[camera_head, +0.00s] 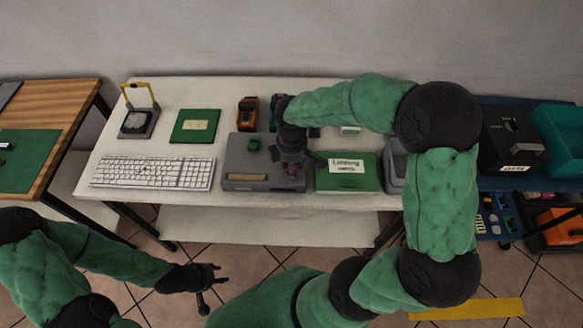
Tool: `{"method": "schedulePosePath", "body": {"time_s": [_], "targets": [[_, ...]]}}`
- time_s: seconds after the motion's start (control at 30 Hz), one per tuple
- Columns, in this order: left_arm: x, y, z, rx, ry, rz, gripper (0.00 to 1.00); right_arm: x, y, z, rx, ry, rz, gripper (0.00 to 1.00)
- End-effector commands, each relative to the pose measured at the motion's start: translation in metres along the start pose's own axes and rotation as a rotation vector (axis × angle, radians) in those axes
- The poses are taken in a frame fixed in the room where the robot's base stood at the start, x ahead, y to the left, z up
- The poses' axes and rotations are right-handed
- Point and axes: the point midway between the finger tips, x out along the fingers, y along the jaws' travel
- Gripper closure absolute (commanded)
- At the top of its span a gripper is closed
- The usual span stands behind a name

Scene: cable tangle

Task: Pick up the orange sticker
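I cannot clearly make out an orange sticker. A small orange-brown patch (293,168) shows at the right gripper's fingers, too small to identify. My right gripper (293,174) points down over the right part of a grey box (240,167) on the white table; its fingers are dark and small, so I cannot tell if they are open or what is between them. My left gripper (214,291) is at the lower left, in front of the table and away from its objects, with its fingers spread apart and empty.
The white table (230,205) holds a keyboard (150,172), a green pad (195,126), an orange-and-black device (247,114) and a labelled green case (345,184). My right arm hides part of the table's right side. A yellow strip (470,309) lies on the floor.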

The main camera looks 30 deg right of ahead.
Motion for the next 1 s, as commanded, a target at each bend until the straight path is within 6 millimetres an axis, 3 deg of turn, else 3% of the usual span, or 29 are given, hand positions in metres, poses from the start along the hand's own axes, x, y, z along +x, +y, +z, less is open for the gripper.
{"method": "schedulePosePath", "body": {"time_s": [0.03,0.2,0.67,0.87,1.0], "targets": [[0.0,0.0,0.0,0.0,0.0,0.0,0.6,0.0,0.0,0.0,0.0,0.0,0.0,0.68],[0.0,0.0,0.0,0.0,0.0,0.0,0.6,0.0,0.0,0.0,0.0,0.0,0.0,0.92],[-0.002,0.001,0.0,0.0,0.0,0.0,0.6,-0.003,0.0,0.0,0.0,0.0,0.001,0.96],[-0.011,0.004,0.0,0.0,0.0,0.0,0.6,-0.021,0.001,0.0,0.0,0.001,0.002,1.0],[-0.021,0.007,0.001,0.0,0.0,0.0,0.6,-0.043,-0.006,-0.002,-0.003,0.001,0.003,1.0]]}}
